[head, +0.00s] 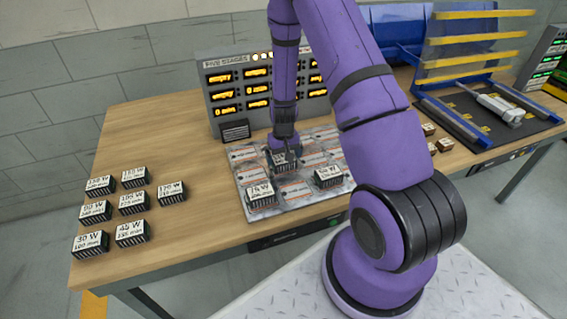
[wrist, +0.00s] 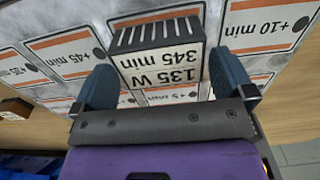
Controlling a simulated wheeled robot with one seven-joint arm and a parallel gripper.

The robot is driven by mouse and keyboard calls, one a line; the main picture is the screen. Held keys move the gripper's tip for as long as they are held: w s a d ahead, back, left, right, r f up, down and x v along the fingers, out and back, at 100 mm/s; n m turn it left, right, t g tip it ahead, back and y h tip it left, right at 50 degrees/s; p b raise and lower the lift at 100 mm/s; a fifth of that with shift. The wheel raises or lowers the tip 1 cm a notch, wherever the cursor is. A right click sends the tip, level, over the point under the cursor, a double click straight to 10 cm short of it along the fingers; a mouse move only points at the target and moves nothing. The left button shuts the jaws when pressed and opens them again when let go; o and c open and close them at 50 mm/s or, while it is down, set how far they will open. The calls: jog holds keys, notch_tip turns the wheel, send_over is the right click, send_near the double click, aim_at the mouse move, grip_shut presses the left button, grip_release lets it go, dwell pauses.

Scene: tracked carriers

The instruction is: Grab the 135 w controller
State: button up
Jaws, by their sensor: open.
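The 135 W controller (wrist: 160,62) is a small block with a black ribbed edge and a white label reading "135 W 345 min", upside down in the wrist view. It sits on the grey tray (head: 255,214) with printed cards. My gripper (wrist: 165,90) is open, with one blue finger on each side of the controller; I cannot tell whether they touch it. In the head view my gripper (head: 284,150) reaches down over the controller (head: 279,160), partly hiding it.
Other labelled blocks stand on the tray, one at front left (head: 261,194) and one at right (head: 327,177). Several more, such as the 30 W block (head: 90,245), stand on the table at left. A grey display panel (head: 225,90) rises behind the tray.

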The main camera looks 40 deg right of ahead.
aim_at(284, 162)
jog(key=shift+f, duration=1.5)
jog(key=c, duration=0.8)
jog(key=shift+r, duration=0.1)
jog(key=shift+c, duration=0.2)
